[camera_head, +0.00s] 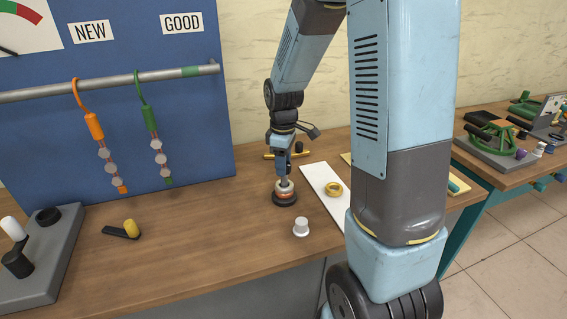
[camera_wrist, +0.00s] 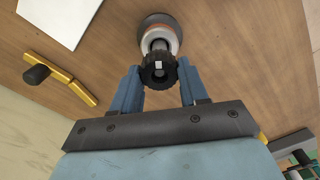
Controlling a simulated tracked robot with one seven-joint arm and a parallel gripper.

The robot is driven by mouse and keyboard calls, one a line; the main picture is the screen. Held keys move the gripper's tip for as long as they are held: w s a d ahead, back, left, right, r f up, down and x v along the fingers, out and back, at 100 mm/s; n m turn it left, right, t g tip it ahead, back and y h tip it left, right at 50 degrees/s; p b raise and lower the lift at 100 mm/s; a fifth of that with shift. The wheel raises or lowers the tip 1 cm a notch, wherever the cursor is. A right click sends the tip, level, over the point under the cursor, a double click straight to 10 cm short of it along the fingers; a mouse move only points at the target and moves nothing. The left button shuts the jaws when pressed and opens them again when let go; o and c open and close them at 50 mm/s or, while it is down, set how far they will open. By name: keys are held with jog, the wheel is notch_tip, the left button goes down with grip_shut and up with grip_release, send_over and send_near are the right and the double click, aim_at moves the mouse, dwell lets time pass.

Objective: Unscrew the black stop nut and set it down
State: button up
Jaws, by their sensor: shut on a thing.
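The black stop nut (camera_wrist: 158,72) sits between the two blue fingers of my gripper (camera_wrist: 159,64) in the wrist view. The fingers are shut on its sides. Beyond it are a shaft and a round dark base (camera_wrist: 158,24) with an orange and pale ring around the shaft. In the head view my gripper (camera_head: 284,179) points down over this base (camera_head: 285,201), which stands on the wooden bench. The nut is too small there to make out. I cannot tell whether the nut is still on the thread.
A white board (camera_head: 318,180) with a yellow ring (camera_head: 334,189) lies right of the base. A white cap (camera_head: 301,227) stands in front. A yellow bar (camera_wrist: 70,84) with a black knob lies behind. A black-and-yellow lever (camera_head: 124,231) lies left; the bench between is clear.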

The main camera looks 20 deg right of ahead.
jog(key=shift+n, duration=0.4)
jog(key=shift+n, duration=0.9)
jog(key=o, duration=0.9)
jog(key=shift+c, duration=0.2)
jog(key=shift+m, duration=0.9)
jog(key=shift+m, duration=0.9)
